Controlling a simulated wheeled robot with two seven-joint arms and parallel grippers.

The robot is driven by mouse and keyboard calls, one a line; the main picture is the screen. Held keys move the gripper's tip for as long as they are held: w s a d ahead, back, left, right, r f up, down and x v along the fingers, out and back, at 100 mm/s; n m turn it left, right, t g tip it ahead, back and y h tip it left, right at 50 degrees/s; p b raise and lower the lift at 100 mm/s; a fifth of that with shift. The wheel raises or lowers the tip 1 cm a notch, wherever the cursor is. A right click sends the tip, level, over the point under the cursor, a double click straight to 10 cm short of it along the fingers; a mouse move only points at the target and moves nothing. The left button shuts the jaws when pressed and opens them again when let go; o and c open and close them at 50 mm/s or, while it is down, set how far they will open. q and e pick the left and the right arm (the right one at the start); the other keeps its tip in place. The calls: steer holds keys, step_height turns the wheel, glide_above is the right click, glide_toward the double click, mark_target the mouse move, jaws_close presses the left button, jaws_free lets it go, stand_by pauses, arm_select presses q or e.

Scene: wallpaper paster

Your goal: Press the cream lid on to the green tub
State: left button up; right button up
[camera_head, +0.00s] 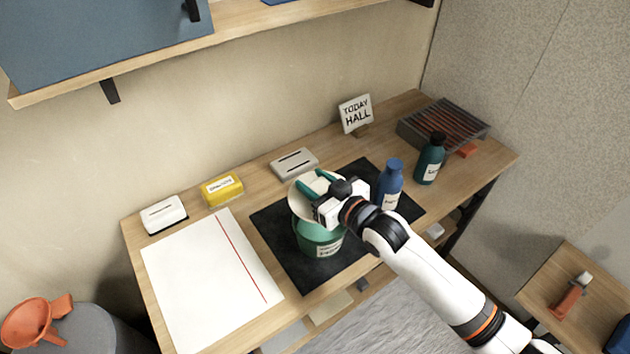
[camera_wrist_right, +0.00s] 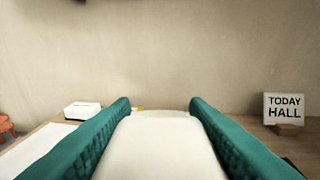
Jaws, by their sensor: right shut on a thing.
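The green tub (camera_head: 318,243) stands on the black mat (camera_head: 275,232) on the desk, with a pale label on its front. The cream lid (camera_head: 299,206) is at the tub's mouth, partly hidden by my right gripper. I cannot tell whether it is seated or just above the rim. My right gripper (camera_head: 315,186) is shut on the lid with its teal fingers. In the right wrist view the lid (camera_wrist_right: 160,148) fills the space between the two fingers (camera_wrist_right: 160,108). My left gripper is in neither view.
A blue bottle (camera_head: 390,184) stands close right of my gripper, with a dark green bottle (camera_head: 430,160) beyond it. A sign (camera_head: 356,113), a grey box (camera_head: 295,163) and a yellow box (camera_head: 222,190) line the back. A white sheet (camera_head: 205,285) lies at left.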

steer(key=shift+f+b, duration=0.35)
steer(key=shift+f, duration=0.1)
step_height(320, 180, down, 3)
steer(key=shift+f+b, duration=0.2)
steer(key=shift+b, duration=0.9)
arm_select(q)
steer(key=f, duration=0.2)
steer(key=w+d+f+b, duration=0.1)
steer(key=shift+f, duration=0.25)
arm_select(e)
steer(key=shift+f, duration=0.75)
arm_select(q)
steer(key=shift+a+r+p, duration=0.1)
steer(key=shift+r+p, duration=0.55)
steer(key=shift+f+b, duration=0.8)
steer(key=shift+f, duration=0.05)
arm_select(e)
steer(key=shift+f, duration=1.15)
steer(key=o, duration=1.1)
steer(key=shift+c, duration=0.2)
steer(key=shift+s, duration=0.1)
